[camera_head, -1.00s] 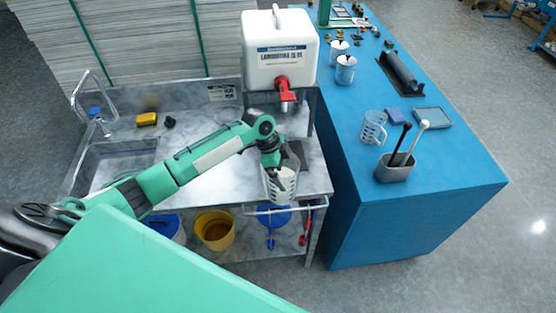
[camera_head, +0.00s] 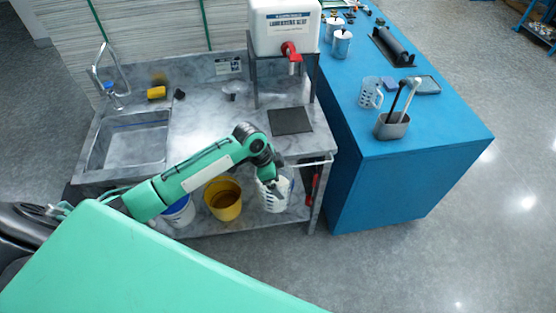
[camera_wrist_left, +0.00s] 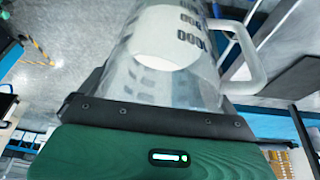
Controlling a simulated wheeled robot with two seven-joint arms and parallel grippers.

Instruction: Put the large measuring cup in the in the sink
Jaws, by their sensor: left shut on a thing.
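The large measuring cup (camera_head: 274,196) is clear with dark markings and a white handle. My left gripper (camera_head: 272,183) is shut on it, and the cup is held in front of the front edge of the counter. In the left wrist view the cup (camera_wrist_left: 170,60) fills the space beyond the gripper (camera_wrist_left: 155,112), with its handle to the right. Whitish contents or a white base show inside it. The sink (camera_head: 128,145) is an empty grey basin at the left of the marble counter, with a tap behind it. My right gripper is not in view.
A smaller measuring cup (camera_head: 369,92) and a grey holder with two handled tools (camera_head: 391,126) stand on the blue table (camera_head: 440,140). A white dispenser (camera_head: 285,28) stands above the counter. A yellow bucket (camera_head: 223,199) is on the lower shelf. The counter's middle is mostly clear.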

